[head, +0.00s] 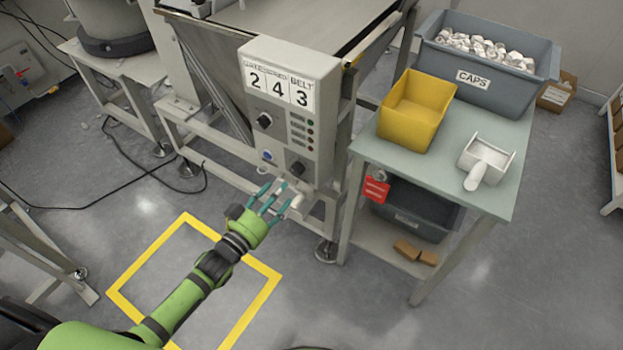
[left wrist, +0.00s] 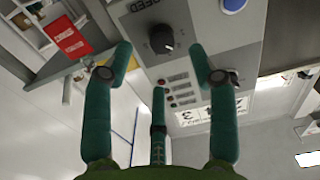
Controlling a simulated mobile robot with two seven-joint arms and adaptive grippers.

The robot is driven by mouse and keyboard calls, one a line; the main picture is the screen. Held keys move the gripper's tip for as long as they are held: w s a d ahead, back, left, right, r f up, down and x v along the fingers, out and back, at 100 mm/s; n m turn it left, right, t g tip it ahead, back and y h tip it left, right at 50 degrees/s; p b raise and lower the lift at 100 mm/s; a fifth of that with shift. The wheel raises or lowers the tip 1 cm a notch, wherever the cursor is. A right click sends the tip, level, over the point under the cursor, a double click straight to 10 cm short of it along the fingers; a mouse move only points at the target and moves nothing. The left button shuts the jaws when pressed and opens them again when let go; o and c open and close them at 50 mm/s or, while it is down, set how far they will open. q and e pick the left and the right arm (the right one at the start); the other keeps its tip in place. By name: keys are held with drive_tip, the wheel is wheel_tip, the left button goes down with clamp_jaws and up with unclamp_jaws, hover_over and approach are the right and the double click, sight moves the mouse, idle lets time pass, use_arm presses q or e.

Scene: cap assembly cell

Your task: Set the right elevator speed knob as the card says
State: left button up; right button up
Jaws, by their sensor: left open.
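The card (head: 278,85) on top of the grey control box (head: 318,120) reads 2, 4, 3 under small headings; only "BELT" on the right reads fairly clearly. A black knob (head: 298,168) sits low on the box's front. It also shows in the left wrist view (left wrist: 161,38), beside lettering ending in "EED"; its exact setting is hard to read. Another black knob (head: 264,120) sits higher, on the left. My left gripper (head: 272,197) is open and empty, below and in front of the lower knob, apart from it. My right gripper is out of view.
A blue button (head: 266,155) sits left of the lower knob; small indicators (head: 310,132) line the box's right side. A red tag (head: 376,190) hangs by the side table (head: 455,170), which holds a yellow bin (head: 415,112), a scoop (head: 487,160) and a caps bin (head: 500,80).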

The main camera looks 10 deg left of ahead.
sight(294, 173)
use_arm(q)
drive_tip(key=x, duration=0.6)
drive_tip(key=shift+w+d+r, duration=0.1)
drive_tip(key=shift+w+r, duration=0.15)
drive_tip(key=shift+r, duration=0.05)
drive_tip(key=shift+w+d, duration=0.1)
drive_tip(key=shift+w, duration=0.2)
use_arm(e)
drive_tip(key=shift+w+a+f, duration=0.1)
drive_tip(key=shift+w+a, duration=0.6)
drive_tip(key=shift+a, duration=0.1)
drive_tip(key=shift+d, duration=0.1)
use_arm(q)
drive_tip(key=c, duration=1.1)
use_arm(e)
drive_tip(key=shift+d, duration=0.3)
